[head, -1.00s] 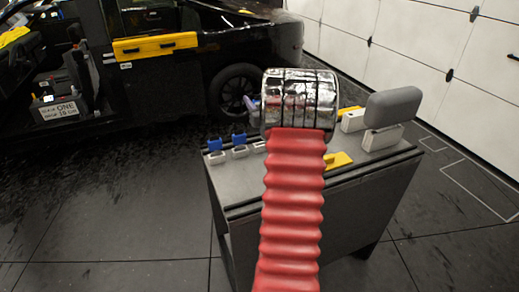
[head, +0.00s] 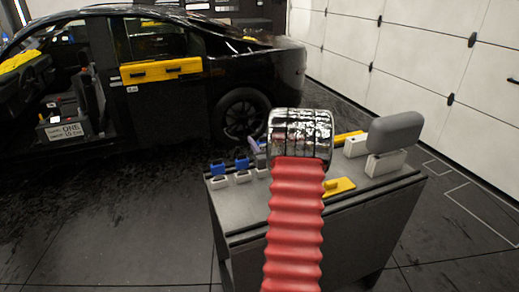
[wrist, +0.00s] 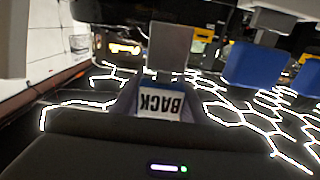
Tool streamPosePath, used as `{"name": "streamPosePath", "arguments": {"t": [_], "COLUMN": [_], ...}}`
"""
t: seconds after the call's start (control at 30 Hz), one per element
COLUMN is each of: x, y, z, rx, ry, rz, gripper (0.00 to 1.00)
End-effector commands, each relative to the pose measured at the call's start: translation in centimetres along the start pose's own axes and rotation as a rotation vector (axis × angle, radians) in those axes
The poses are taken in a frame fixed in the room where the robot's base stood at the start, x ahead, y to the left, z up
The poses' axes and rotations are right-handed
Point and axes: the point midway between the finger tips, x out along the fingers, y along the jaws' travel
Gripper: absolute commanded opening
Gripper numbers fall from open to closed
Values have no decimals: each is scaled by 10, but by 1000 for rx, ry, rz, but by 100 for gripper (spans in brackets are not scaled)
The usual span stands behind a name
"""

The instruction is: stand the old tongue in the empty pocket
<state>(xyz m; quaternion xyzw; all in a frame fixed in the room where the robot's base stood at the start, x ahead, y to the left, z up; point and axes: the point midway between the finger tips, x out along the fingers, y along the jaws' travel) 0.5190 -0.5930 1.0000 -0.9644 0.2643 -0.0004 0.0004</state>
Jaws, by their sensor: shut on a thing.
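The old tongue (wrist: 168,48) is a grey plate with a white tag (wrist: 161,104) reading BACK upside down in the wrist view. My gripper (wrist: 160,98) is shut on its tagged end, and the plate juts out past the fingers. In the head view my gripper (head: 254,148) is low over the bench, left of my red arm, by the third white pocket (head: 263,173). That pocket is partly hidden. I cannot tell whether the plate's end is inside it. Two blue tongues (head: 217,168) (head: 242,163) stand in the pockets to the left.
The dark bench (head: 320,215) also bears a yellow tool (head: 340,186) and a grey pad (head: 396,132) on a white block (head: 386,163). A black car (head: 165,105) is behind on the left. A blue tongue (wrist: 252,65) is close to the right in the wrist view.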

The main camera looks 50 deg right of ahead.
Motion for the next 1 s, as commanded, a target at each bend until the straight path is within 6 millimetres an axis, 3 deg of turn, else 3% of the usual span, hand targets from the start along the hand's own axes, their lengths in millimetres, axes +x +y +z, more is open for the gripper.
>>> {"name": "streamPosePath", "arguments": {"t": [0.2, 0.47, 0.5, 0.73, 1.0], "x": [0, -1, -1, -1, -1], "y": [0, 1, 1, 1, 1], "z": [27, 32, 32, 31, 30], "rx": [1, 1, 2, 1, 0], "ry": [-2, -6, -7, -4, -2], "rz": [0, 2, 2, 2, 2], "gripper": [18, 18, 42, 58, 59]}}
